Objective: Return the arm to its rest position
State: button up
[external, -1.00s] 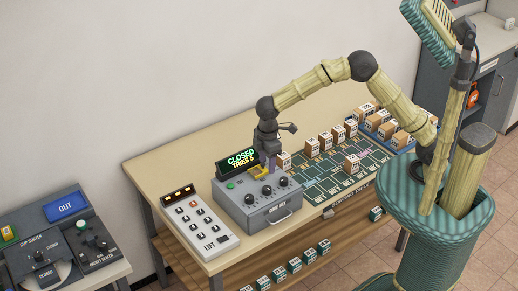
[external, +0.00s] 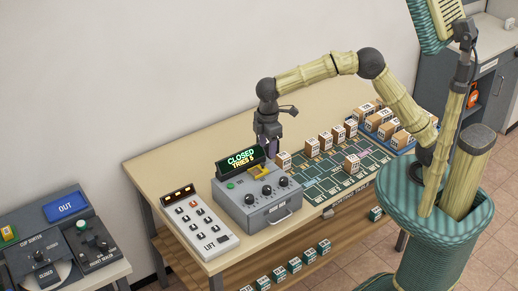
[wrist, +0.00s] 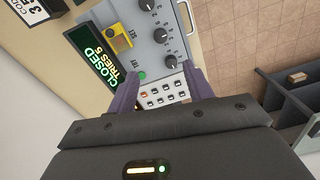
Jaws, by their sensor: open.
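My gripper (external: 269,146) hangs pointing down, above the back edge of a grey control box (external: 250,215). Its two purple fingers (wrist: 162,88) are spread apart with nothing between them in the wrist view. The arm is bent in an arch over the table, from my base at the right. The box has a display (external: 241,159) reading CLOSED and TRIES 5, several black knobs (wrist: 162,37), a yellow lever (wrist: 118,44) and a green button (wrist: 141,75). The fingers look apart from the box.
A wooden table (external: 165,172) holds a white keypad panel labelled LIFT (external: 200,222), a dark green sorting board (external: 318,180) with several small boxes, and a blue tray (external: 385,134) of boxes. A grey machine (external: 65,240) stands at the left. The space above the table is clear.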

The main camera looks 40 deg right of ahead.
jog(key=w+d+f+m+t, duration=0.15)
jog(key=d+m, duration=0.25)
jog(key=d, duration=0.8)
jog(key=w+d+f+m, duration=0.1)
jog(key=w+d+m, duration=0.25)
jog(key=d, duration=0.85)
jog(key=s+d+f+m, duration=0.1)
jog(key=s+d+m, duration=0.3)
jog(key=d, duration=0.5)
jog(key=s+d+f+m+t, duration=0.1)
jog(key=s+d+f+m, duration=0.1)
jog(key=s+d+m, duration=0.2)
jog(key=s+d, duration=0.3)
jog(key=d, duration=0.3)
jog(key=shift+s+f+m, duration=0.1)
jog(key=shift+m, duration=0.15)
